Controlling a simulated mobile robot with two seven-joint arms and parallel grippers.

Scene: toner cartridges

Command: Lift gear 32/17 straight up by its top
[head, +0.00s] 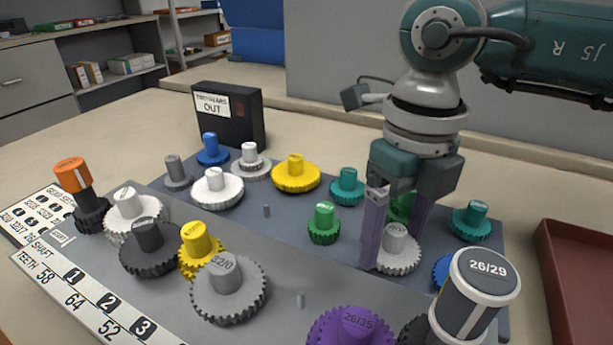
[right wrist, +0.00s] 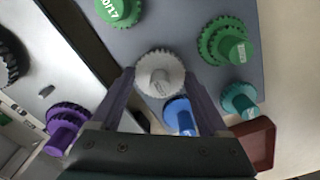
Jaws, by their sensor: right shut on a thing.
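A light grey gear (head: 402,262) with an upright knob stands on the right part of the dark grey board. Its label is too small to read, so I cannot confirm the 32/17. My right gripper (head: 390,243) points down from above with its purple fingers on either side of the knob, shut on it. In the right wrist view the gear (right wrist: 160,62) lies between the fingertips of the right gripper (right wrist: 160,78). Whether the gear touches the board is not clear. My left gripper is not in view.
A green gear (head: 323,225) stands left of the gripper, and another is partly hidden behind it. A blue gear (right wrist: 180,115) is close by. A 26/29 piece (head: 480,285) and a purple 26/35 gear (head: 352,330) stand in front. A red tray (head: 585,285) lies right.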

